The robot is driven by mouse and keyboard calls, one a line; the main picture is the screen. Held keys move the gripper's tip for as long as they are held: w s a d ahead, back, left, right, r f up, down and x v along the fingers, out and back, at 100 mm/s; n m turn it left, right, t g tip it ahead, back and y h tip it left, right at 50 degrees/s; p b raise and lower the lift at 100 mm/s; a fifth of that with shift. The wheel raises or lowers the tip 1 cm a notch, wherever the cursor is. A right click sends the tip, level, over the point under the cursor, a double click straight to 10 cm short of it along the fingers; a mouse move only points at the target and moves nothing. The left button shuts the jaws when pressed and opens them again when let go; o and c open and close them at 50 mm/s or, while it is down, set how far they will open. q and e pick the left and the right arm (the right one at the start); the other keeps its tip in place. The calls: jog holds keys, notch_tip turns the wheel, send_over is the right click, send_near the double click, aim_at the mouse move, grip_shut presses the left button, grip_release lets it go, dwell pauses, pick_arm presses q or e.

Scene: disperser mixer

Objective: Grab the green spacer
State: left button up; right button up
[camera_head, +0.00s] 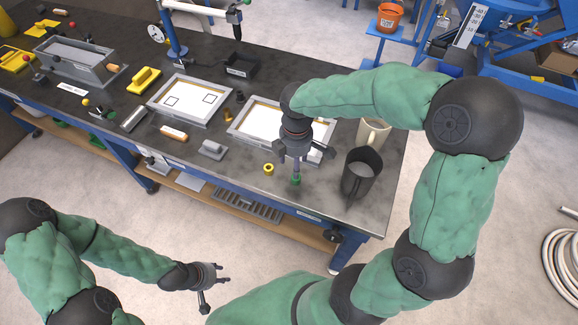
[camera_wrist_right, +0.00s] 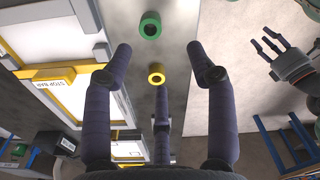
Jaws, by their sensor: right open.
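The green spacer (camera_head: 296,181) is a short hollow ring on the dark tabletop near its front edge. In the right wrist view the green spacer (camera_wrist_right: 150,25) is at the top, beyond my fingertips. A yellow spacer (camera_head: 268,169) stands left of it; in the wrist view the yellow spacer (camera_wrist_right: 156,74) is between my fingers. My right gripper (camera_head: 299,160) is above the table with fingers spread and empty, one finger overlapping the green spacer's edge in the head view. Contact cannot be told. My left gripper (camera_head: 215,284) is open and empty, off the table's front.
A dark grey pitcher (camera_head: 361,177) and a beige mug (camera_head: 373,134) stand right of my right gripper. Framed trays (camera_head: 190,99) lie behind and left, with a grey block (camera_head: 212,149) in front.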

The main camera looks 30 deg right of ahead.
jog(key=f, duration=0.1)
jog(key=f+b, duration=0.1)
jog(key=f, duration=0.1)
jog(key=f+b, duration=0.1)
jog(key=shift+w+d+f, duration=0.4)
jog(key=f+b, duration=0.1)
jog(key=f, duration=0.1)
jog(key=f+b, duration=0.2)
jog(key=shift+s+d, duration=0.15)
jog(key=shift+d, duration=0.05)
jog(key=shift+f, duration=0.5)
pick_arm(q)
jog(key=f, duration=0.2)
jog(key=w+f, duration=0.1)
jog(key=f, duration=0.2)
jog(key=shift+f, duration=0.15)
pick_arm(e)
jog(key=shift+r, duration=0.1)
jog(key=c, duration=0.9)
